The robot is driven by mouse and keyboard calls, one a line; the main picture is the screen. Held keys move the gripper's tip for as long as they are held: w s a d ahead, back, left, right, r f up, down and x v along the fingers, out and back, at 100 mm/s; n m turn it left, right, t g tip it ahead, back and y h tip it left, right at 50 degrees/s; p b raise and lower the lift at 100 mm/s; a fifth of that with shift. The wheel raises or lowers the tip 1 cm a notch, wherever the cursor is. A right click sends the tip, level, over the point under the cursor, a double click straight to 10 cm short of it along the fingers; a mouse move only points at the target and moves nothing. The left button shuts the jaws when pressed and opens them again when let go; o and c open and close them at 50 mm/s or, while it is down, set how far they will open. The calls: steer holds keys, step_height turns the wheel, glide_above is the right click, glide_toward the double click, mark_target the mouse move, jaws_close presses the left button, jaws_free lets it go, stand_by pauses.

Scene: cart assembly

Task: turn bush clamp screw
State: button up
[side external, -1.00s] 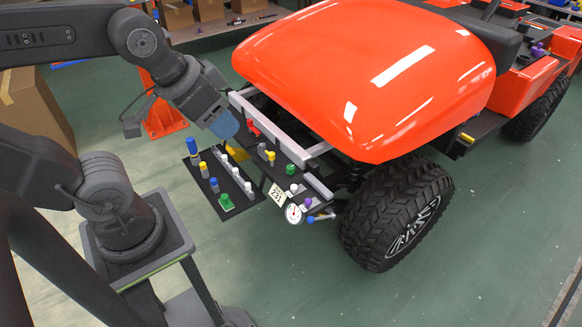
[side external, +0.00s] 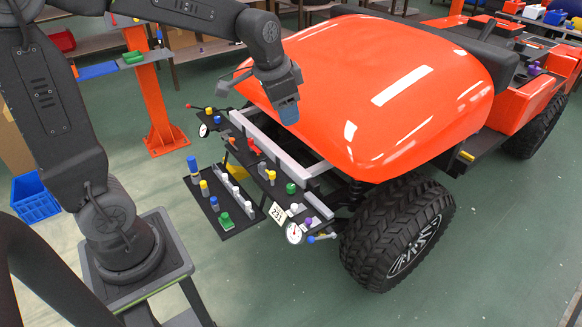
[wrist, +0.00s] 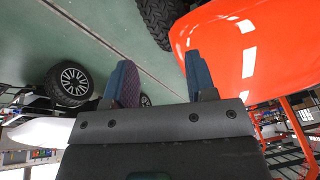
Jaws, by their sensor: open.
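The orange cart (side external: 360,80) has a dark front panel (side external: 262,183) with red, yellow, green, white and purple fittings and small clamps. I cannot tell which of these is the bush clamp screw. My gripper (side external: 288,112) is above the front of the orange hood, higher than the panel and apart from its fittings. In the wrist view my gripper (wrist: 160,82) has its two blue fingers wide apart with nothing between them. The wrist view shows the hood, wheels and floor, not the panel.
A lower black tray (side external: 222,215) with several pegs sits before the panel. Dial gauges stand at the panel's near end (side external: 294,233) and far end (side external: 204,130). The front wheel (side external: 400,232) is to the right. A blue crate (side external: 36,197) is on the left.

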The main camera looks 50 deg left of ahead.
steer(key=w+a+f+m+g, duration=0.1)
steer(key=w+a+f+m, duration=0.1)
steer(key=w+a+f, duration=0.5)
steer(key=m+g, duration=0.3)
steer(key=m, duration=0.1)
glide_above(291, 186)
steer(key=shift+h, duration=0.3)
step_height(291, 186, down, 27)
steer(key=shift+r, duration=0.1)
step_height(291, 186, down, 9)
steer(key=shift+s+f, duration=0.1)
steer(key=c, duration=0.6)
steer(key=shift+o, duration=0.3)
steer(key=n, duration=0.4)
steer(key=shift+n, duration=0.4)
steer(key=n, duration=0.4)
steer(key=shift+n, duration=0.3)
steer(key=n, duration=0.8)
steer(key=shift+n, duration=0.3)
steer(key=o, duration=0.8)
steer(key=shift+c, duration=0.2)
